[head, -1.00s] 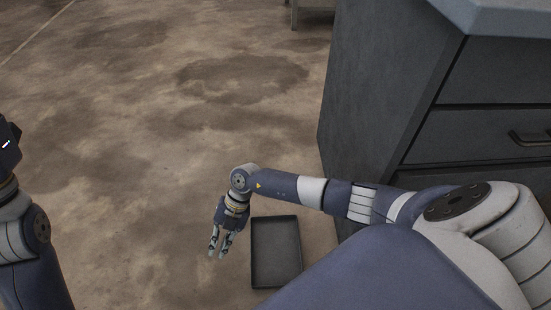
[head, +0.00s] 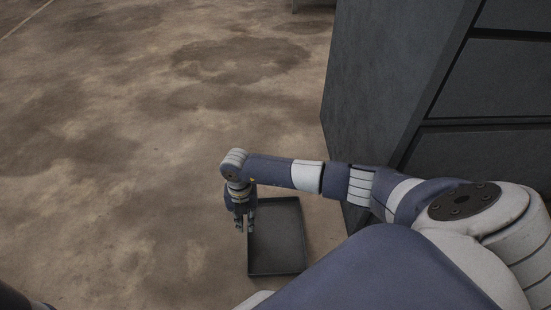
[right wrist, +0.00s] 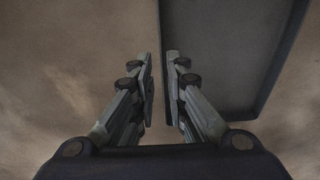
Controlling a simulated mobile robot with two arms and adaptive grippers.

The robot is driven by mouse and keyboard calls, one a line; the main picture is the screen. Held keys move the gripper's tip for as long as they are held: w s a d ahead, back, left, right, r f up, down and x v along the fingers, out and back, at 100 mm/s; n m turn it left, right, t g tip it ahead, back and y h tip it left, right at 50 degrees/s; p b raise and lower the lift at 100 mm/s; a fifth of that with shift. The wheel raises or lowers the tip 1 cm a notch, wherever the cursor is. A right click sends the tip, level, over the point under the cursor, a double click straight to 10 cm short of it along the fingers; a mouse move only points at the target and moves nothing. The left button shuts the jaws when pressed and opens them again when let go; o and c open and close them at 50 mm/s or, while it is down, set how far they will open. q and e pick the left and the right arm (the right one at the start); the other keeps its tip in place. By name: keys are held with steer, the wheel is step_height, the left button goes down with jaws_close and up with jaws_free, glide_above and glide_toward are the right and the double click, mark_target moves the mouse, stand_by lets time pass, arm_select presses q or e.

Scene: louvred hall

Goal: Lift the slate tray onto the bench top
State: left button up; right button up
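The slate tray (head: 277,272) is a dark, shallow, rectangular tray with a raised rim, lying on the floor beside the bench. It also shows in the right wrist view (right wrist: 225,60). My right gripper (head: 245,229) points down at the tray's left side. In the right wrist view my right gripper's fingers (right wrist: 160,75) stand close together, with a narrow gap, one on each side of the tray's left wall. I cannot tell whether they press on it. The bench (head: 385,85) stands at the upper right; its top is out of view. My left gripper is not in view.
The bench's dark side and drawer fronts (head: 490,80) fill the upper right, close to the tray and my right arm. The stained brown floor (head: 120,160) to the left is clear. Part of a leg or stand (head: 313,4) shows at the top edge.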

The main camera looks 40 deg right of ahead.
mark_target(248, 233)
steer(key=shift+s+f+b, duration=0.15)
steer(key=shift+f+b, duration=0.25)
steer(key=shift+f, duration=0.2)
steer(key=f+b, duration=0.2)
steer(key=f, duration=0.1)
steer(key=s+f+b, duration=0.1)
steer(key=b, duration=0.1)
steer(key=shift+a+f, duration=0.2)
steer(key=shift+a, duration=0.05)
steer(key=shift+r, duration=0.1)
jaws_close()
steer(key=shift+r, duration=0.15)
